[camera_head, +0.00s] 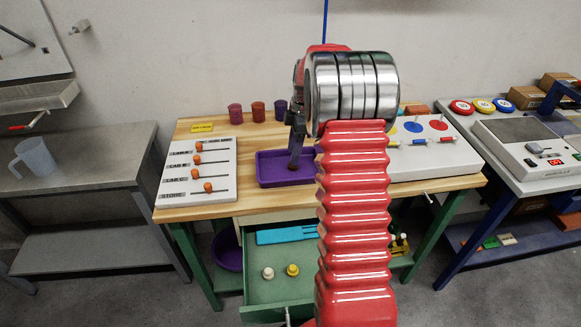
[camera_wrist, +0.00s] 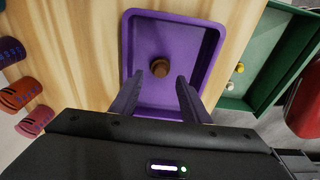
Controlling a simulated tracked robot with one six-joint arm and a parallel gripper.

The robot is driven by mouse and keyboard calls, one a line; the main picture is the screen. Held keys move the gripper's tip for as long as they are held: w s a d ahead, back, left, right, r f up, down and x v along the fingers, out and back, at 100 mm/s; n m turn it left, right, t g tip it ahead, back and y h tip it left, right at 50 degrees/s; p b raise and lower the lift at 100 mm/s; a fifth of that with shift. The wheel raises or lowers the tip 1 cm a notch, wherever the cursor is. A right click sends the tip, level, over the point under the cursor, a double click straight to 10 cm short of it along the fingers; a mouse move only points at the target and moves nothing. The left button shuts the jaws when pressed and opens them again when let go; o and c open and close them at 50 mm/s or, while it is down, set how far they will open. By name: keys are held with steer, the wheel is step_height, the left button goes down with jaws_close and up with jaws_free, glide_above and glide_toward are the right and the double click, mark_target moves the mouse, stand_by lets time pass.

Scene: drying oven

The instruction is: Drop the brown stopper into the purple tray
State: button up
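The brown stopper (camera_wrist: 160,68) lies inside the purple tray (camera_wrist: 205,28), on its floor, in the wrist view. The purple tray also shows on the wooden table in the head view (camera_head: 272,171), partly hidden by my arm. My gripper (camera_wrist: 170,84) is open, with its two fingers apart over the tray and the stopper just beyond the fingertips. Nothing shows between the fingers. In the head view my gripper (camera_head: 293,166) points down at the tray; the stopper cannot be made out there.
A white panel with orange-knobbed levers (camera_head: 199,172) stands left of the tray. Several coloured cups (camera_head: 258,112) stand behind it. A green drawer (camera_head: 262,299) is open below the table front, holding a white and a yellow stopper (camera_head: 292,270). A white board (camera_head: 440,165) lies to the right.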

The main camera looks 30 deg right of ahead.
steer(key=shift+o, duration=0.4)
step_height(320, 180, up, 14)
steer(key=d, duration=0.2)
steer(key=shift+s+f, duration=0.2)
steer(key=shift+s, duration=0.2)
stand_by(0.8)
